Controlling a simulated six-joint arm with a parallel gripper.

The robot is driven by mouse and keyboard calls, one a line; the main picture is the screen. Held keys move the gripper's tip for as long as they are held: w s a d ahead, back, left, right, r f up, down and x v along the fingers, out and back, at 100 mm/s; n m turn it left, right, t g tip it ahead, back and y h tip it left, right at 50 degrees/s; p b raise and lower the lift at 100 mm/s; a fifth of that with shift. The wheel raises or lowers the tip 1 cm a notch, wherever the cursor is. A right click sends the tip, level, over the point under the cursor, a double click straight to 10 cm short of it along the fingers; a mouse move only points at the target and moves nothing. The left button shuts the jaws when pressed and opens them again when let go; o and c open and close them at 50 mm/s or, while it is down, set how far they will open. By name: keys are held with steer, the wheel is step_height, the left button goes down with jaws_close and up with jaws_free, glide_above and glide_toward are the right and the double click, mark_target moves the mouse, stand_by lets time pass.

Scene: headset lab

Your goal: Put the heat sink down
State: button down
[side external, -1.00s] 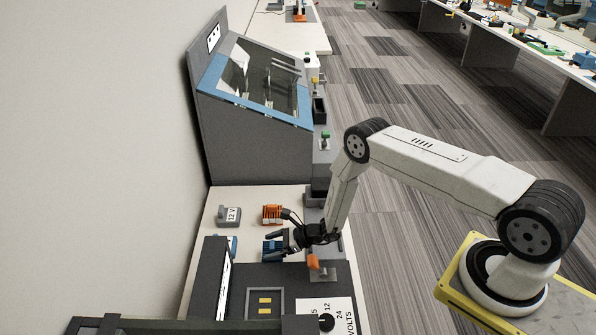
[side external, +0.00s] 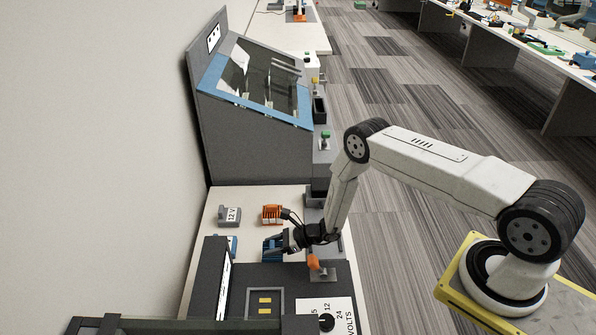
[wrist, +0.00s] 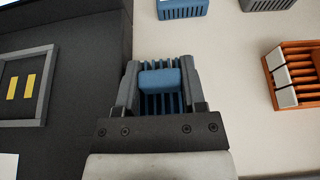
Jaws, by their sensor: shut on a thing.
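The blue finned heat sink (wrist: 159,80) is between the two jaws of my gripper (wrist: 160,78) in the wrist view, with its fins running away from the palm. In the side view the blue heat sink (side external: 271,248) is low over the white bench top, beside the dark panel, and my gripper (side external: 284,242) reaches it from the right. My gripper is shut on it. The jaws cover its sides, and I cannot tell whether its underside touches the bench.
An orange finned block (side external: 271,214) and a grey 12 V block (side external: 229,216) stand on the white bench behind. Another blue block (wrist: 182,8) is at the wrist view's top. A dark panel with a framed yellow-marked recess (side external: 265,303) lies in front. An orange-handled lever (side external: 313,263) is close by.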

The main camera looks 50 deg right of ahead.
steer(key=shift+r, duration=0.1)
steer(key=shift+r, duration=4.9)
steer(key=shift+r, duration=0.2)
steer(key=r, duration=0.1)
step_height(320, 180, up, 11)
steer(key=m+t+h, duration=0.1)
steer(key=m, duration=0.1)
glide_above(273, 243)
steer(key=s+d, duration=0.2)
steer(key=d, duration=0.1)
steer(key=s+d+r+m+t+h, duration=0.1)
steer(key=s+r, duration=0.4)
steer(key=r, duration=0.4)
steer(key=shift+s+d+r+h, duration=0.15)
steer(key=shift+s+r+h, duration=0.1)
steer(key=shift+h, duration=0.15)
